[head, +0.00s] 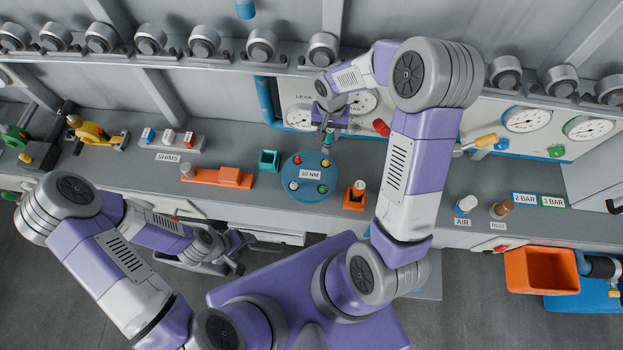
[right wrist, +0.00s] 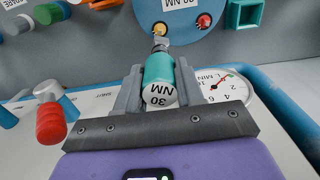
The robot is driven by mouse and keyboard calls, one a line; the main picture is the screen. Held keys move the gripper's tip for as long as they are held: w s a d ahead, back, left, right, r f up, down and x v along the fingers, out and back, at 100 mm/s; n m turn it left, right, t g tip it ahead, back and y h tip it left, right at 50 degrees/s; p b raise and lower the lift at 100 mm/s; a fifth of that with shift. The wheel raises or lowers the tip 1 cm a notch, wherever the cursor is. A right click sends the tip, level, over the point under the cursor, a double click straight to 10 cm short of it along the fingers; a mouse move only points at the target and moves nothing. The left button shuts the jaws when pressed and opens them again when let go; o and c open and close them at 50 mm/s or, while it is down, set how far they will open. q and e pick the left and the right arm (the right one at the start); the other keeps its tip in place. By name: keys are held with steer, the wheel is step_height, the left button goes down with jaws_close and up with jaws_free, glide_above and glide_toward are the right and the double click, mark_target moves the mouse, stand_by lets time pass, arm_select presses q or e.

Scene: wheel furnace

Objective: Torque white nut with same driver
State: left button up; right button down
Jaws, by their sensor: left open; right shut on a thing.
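The round blue plate (head: 310,198) labelled 30 NM lies on the bench with red, yellow, green and white nuts. The white nut (head: 294,185) is at its left front, away from the driver. My right gripper (head: 329,124) is shut on the teal driver (right wrist: 159,72), marked 30 NM. The driver's tip is at the yellow nut (right wrist: 159,28); I cannot tell whether it touches. The red nut (right wrist: 204,20) is beside it. My left gripper (head: 228,258) is open and empty, low in front of the bench.
A teal square holder (head: 269,160) and an orange block (head: 218,177) stand left of the plate. An orange stand (head: 355,195) is close on its right. Gauges (head: 526,119) line the back panel. A red-capped handle (right wrist: 50,125) is near my right gripper.

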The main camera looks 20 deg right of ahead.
steer(key=shift+a+b, duration=0.15)
steer(key=shift+b, duration=0.15)
steer(key=s+a+f+b, duration=0.2)
steer(key=a+b, duration=0.4)
steer(key=a, duration=0.7)
steer(key=shift+s+f, duration=0.2)
steer(key=shift+s, duration=0.4)
step_height(320, 180, down, 3)
steer(key=b, duration=0.3)
steer(key=shift+b, duration=0.3)
stand_by(0.4)
